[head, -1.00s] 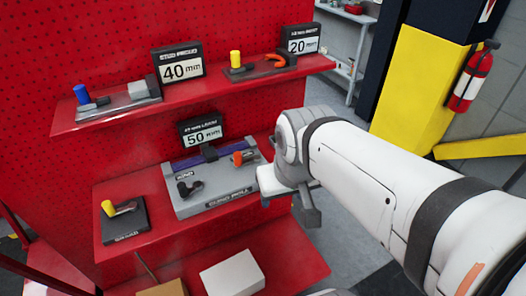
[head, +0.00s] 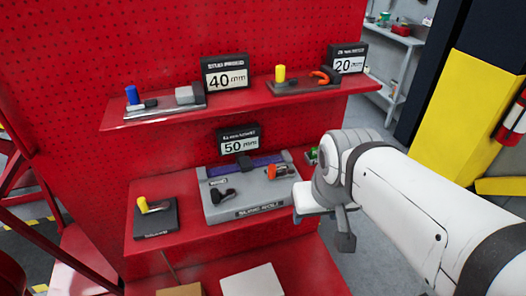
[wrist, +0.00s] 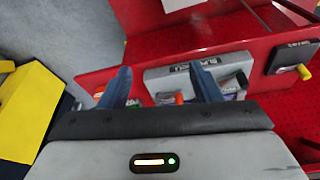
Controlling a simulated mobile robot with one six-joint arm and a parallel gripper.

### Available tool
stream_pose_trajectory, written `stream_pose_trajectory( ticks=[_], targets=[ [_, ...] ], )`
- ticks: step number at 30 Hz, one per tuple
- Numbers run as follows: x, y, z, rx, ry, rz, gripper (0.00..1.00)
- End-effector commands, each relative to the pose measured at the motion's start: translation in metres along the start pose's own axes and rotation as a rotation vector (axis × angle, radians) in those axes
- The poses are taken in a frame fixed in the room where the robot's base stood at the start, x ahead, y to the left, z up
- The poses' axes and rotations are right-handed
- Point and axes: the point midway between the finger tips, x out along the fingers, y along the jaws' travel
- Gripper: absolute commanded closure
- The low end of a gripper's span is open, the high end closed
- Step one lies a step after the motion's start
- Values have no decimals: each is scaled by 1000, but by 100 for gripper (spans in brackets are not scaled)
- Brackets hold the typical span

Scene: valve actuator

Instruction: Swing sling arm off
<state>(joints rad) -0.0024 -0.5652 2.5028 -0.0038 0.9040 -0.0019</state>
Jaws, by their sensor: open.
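A grey unit labelled "SLING ROLL" (head: 248,211) sits on the middle red shelf. It carries a black lever (head: 222,195) at left and an orange-tipped lever (head: 278,172) at right. Left of it, a black base (head: 157,222) carries a lever with an upright yellow handle (head: 143,205); its label is too small to read. I cannot tell which lever is the sling arm. My gripper (wrist: 162,84) is open and empty. In the wrist view the grey unit (wrist: 165,82) shows beyond the fingers, and the yellow handle (wrist: 303,72) is at far right.
The upper shelf (head: 240,104) holds a blue-handled device (head: 132,95) and one with yellow and orange handles (head: 280,75). Signs read 40 mm, 20 mm and 50 mm (head: 238,140). A white box (head: 252,281) is below. A yellow pillar (head: 468,110) stands at right.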

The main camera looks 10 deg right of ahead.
Motion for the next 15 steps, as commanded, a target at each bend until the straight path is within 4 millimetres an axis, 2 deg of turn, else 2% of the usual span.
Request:
stream_pose_trajectory(
  ticks=[1, 4, 8, 11, 15],
  targets=[
    [0, 0, 0, 0, 0, 0, 46],
    [1, -1, -5, -8, 0, -3, 55],
    [4, -3, -25, -40, -2, -15, 65],
    [10, -7, -52, -84, -2, -30, 73],
    [23, -13, -98, -158, 1, -56, 85]
  ],
)
